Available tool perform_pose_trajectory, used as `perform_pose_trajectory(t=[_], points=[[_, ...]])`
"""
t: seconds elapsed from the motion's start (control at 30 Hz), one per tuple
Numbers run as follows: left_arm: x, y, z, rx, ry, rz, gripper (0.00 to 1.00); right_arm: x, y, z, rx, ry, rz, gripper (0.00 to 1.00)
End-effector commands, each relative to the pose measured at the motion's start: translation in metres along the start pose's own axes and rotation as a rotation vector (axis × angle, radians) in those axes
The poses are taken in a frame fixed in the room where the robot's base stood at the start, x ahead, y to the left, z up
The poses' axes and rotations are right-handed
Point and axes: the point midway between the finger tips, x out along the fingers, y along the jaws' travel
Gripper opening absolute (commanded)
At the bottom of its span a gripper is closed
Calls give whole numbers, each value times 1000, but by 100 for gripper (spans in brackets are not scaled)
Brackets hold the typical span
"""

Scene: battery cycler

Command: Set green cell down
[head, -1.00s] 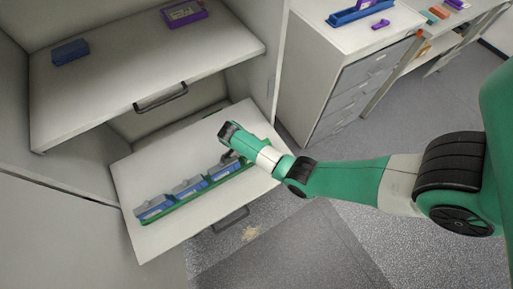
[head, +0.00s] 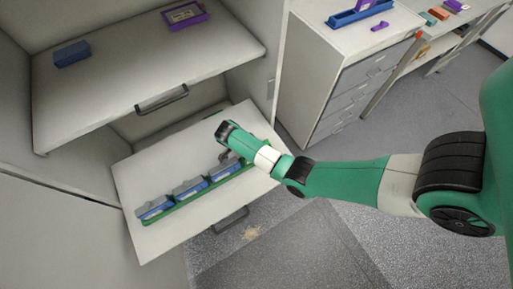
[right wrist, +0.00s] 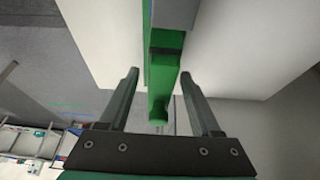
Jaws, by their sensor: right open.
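A green tray (head: 178,213) lies on the lower pulled-out shelf and carries a row of blue cells with grey tops (head: 189,187). My right gripper (head: 227,156) is over the tray's far right end. In the right wrist view, its two fingers (right wrist: 159,74) stand open, one on each side of a green block (right wrist: 165,75), with gaps showing. The block appears to be the green cell, in line with the tray; I cannot tell exactly where it ends and the tray begins. A grey-blue cell (right wrist: 173,14) is just beyond it. My left gripper is not in view.
An upper shelf (head: 120,100) with a blue block (head: 71,53) and a purple tray (head: 184,13) overhangs behind. A cabinet (head: 350,80) with a blue tray (head: 358,13) stands to the right. The lower shelf (head: 165,248) is bare in front of the tray.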

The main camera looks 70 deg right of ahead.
Motion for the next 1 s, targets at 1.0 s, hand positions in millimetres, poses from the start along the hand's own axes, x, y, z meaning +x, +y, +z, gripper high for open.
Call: perform_pose_trajectory(t=[1.0], points=[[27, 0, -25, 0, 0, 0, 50, -102, 0, 0, 0, 0, -1, 65]])
